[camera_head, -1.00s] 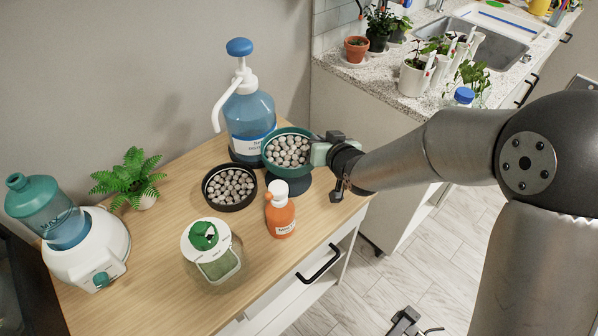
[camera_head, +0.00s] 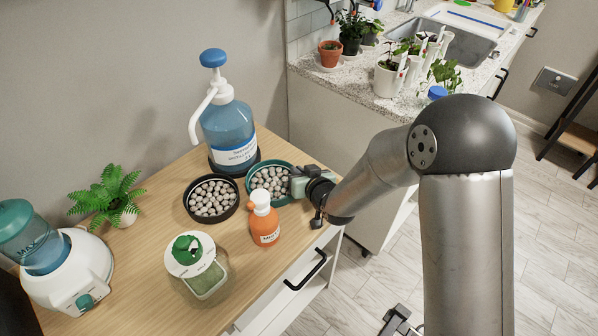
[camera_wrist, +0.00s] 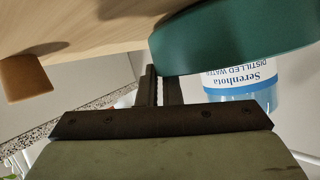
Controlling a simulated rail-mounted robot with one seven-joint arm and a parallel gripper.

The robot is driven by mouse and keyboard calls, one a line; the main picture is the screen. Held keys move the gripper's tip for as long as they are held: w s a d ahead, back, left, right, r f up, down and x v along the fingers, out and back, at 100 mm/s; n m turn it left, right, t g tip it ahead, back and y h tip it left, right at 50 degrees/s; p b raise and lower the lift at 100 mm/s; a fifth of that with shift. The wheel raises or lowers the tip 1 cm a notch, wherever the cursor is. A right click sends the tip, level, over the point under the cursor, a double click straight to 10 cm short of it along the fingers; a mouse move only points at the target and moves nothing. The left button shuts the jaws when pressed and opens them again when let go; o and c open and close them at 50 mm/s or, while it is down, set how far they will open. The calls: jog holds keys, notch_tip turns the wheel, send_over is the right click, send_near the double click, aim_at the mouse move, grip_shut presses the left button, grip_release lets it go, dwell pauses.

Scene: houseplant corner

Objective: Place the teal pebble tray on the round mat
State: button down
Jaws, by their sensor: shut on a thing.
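The teal pebble tray (camera_head: 249,181), full of pale round pebbles, is at the back right of the wooden table. My gripper (camera_head: 297,184) is shut on its right rim. In the wrist view the tray's teal wall (camera_wrist: 235,45) fills the upper right, at the jaws. The tray looks level and low over the table; I cannot tell whether it touches what is under it.
A black pebble tray (camera_head: 187,207) stands close at left. An orange pump bottle (camera_head: 264,228) is just in front, and a big blue water bottle (camera_head: 230,130) behind.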

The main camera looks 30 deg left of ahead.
jog(key=c, duration=1.6)
grip_release()
jog(key=shift+r, duration=0.2)
jog(key=shift+s+d, duration=0.2)
jog(key=shift+d, duration=0.15)
jog(key=v, duration=1.1)
jog(key=shift+r+b, duration=0.15)
jog(key=shift+b, duration=0.2)
jog(key=shift+d, duration=0.1)
